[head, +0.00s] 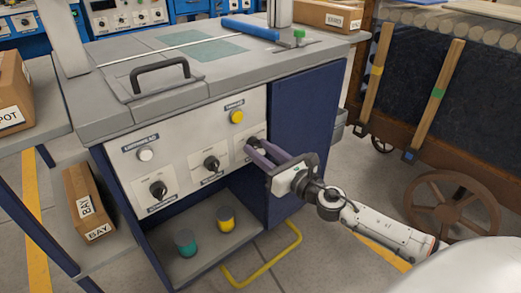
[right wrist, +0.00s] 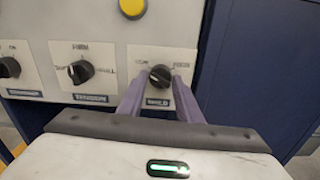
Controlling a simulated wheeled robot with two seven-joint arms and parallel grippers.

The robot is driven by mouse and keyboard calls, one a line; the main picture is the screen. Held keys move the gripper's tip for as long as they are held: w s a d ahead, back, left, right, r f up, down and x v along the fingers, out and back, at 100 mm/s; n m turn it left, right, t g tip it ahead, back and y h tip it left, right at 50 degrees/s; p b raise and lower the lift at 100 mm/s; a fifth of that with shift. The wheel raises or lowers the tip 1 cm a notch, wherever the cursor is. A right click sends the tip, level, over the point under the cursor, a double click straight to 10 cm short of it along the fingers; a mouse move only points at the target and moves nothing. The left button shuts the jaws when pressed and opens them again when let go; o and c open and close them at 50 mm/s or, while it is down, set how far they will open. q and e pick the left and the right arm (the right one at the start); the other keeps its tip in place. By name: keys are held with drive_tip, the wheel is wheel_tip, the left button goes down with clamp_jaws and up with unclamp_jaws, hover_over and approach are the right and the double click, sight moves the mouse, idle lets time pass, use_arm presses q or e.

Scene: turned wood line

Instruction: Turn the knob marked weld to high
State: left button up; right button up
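The weld knob (right wrist: 160,76) is a small black knob on a white plate on the cabinet's front panel, above a dark label that reads WELD (right wrist: 157,102). In the head view the knob is mostly hidden behind my fingers. My right gripper (right wrist: 159,84) has its two purple fingers on either side of the knob, with a small gap to the left; I cannot tell whether the right finger touches. It also shows in the head view (head: 256,150), reaching in from the right. Which way the knob points is unclear. My left gripper is not in view.
Two similar black knobs, a middle one (head: 211,164) and a left one (head: 158,190), sit on the same panel. A yellow button (head: 237,117) is above the weld knob. A yellow bar (head: 262,262) sticks out low in front. A wooden-wheeled cart (head: 450,200) stands at the right.

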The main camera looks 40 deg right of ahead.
drive_tip(key=c, duration=0.6)
